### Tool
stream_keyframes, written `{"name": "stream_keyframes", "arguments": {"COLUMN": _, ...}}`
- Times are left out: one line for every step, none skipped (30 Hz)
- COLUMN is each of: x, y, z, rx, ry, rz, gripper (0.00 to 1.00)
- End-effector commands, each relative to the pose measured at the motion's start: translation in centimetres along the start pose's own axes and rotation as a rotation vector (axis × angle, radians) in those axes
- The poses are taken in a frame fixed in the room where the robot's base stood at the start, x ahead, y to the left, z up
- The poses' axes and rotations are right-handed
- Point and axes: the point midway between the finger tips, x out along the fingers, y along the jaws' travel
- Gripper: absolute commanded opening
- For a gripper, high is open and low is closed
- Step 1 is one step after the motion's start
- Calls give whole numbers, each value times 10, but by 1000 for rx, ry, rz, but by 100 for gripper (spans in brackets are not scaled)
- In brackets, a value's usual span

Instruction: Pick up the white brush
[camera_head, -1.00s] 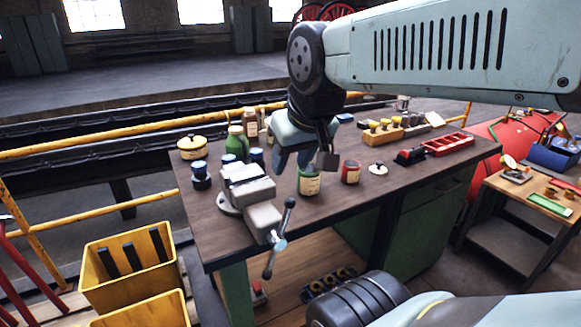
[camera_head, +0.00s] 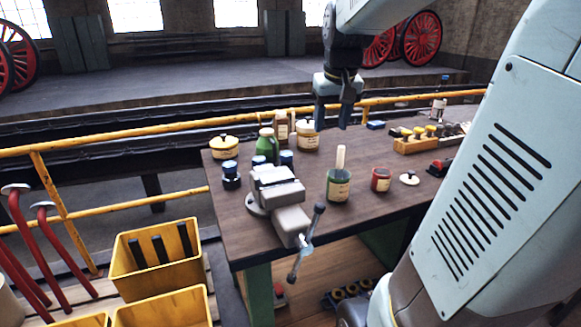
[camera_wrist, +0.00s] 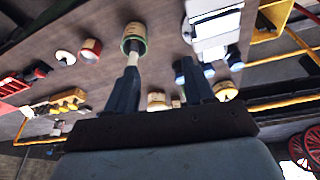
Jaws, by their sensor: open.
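The white brush (camera_head: 341,160) stands upright in a green jar (camera_head: 339,188) on the workbench, and only its pale handle shows above the rim. The rest is hidden inside the jar. In the wrist view the jar (camera_wrist: 134,44) and the brush's pale handle (camera_wrist: 133,59) appear at the upper left, near the tip of the left finger. My gripper (camera_head: 333,118) is open and empty, raised above the bench, apart from the brush. Its two spread fingers (camera_wrist: 161,88) also show in the wrist view.
A grey vise (camera_head: 278,190) stands left of the green jar. A small red jar (camera_head: 381,180) is close on its right. Bottles and tins, including a green bottle (camera_head: 267,145), stand behind the vise. A yellow railing (camera_head: 120,140) runs behind the bench.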

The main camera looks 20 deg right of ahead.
Motion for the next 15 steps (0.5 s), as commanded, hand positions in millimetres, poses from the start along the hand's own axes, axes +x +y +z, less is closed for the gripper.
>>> {"name": "stream_keyframes", "arguments": {"x": 8, "y": 10, "z": -14, "rx": 15, "ry": -22, "rz": 3, "gripper": 53}}
{"name": "stream_keyframes", "arguments": {"x": 12, "y": 16, "z": -21, "rx": 21, "ry": -32, "rz": 5, "gripper": 53}}
{"name": "stream_keyframes", "arguments": {"x": 17, "y": 24, "z": -31, "rx": 31, "ry": -46, "rz": 6, "gripper": 53}}
{"name": "stream_keyframes", "arguments": {"x": 21, "y": 29, "z": -38, "rx": 37, "ry": -55, "rz": 7, "gripper": 53}}
{"name": "stream_keyframes", "arguments": {"x": 25, "y": 35, "z": -45, "rx": 44, "ry": -64, "rz": 8, "gripper": 53}}
{"name": "stream_keyframes", "arguments": {"x": 31, "y": 43, "z": -53, "rx": 51, "ry": -77, "rz": 9, "gripper": 53}}
{"name": "stream_keyframes", "arguments": {"x": 35, "y": 48, "z": -58, "rx": 56, "ry": -86, "rz": 9, "gripper": 53}}
{"name": "stream_keyframes", "arguments": {"x": 39, "y": 54, "z": -63, "rx": 61, "ry": -94, "rz": 10, "gripper": 53}}
{"name": "stream_keyframes", "arguments": {"x": 44, "y": 60, "z": -70, "rx": 68, "ry": -104, "rz": 10, "gripper": 53}}
{"name": "stream_keyframes", "arguments": {"x": 48, "y": 65, "z": -74, "rx": 72, "ry": -111, "rz": 10, "gripper": 53}}
{"name": "stream_keyframes", "arguments": {"x": 51, "y": 69, "z": -77, "rx": 76, "ry": -116, "rz": 10, "gripper": 53}}
{"name": "stream_keyframes", "arguments": {"x": 55, "y": 74, "z": -82, "rx": 81, "ry": -123, "rz": 10, "gripper": 53}}
{"name": "stream_keyframes", "arguments": {"x": 57, "y": 77, "z": -84, "rx": 83, "ry": -127, "rz": 10, "gripper": 53}}
{"name": "stream_keyframes", "arguments": {"x": 59, "y": 80, "z": -86, "rx": 85, "ry": -131, "rz": 10, "gripper": 53}}
{"name": "stream_keyframes", "arguments": {"x": 62, "y": 83, "z": -89, "rx": 87, "ry": -135, "rz": 10, "gripper": 53}}
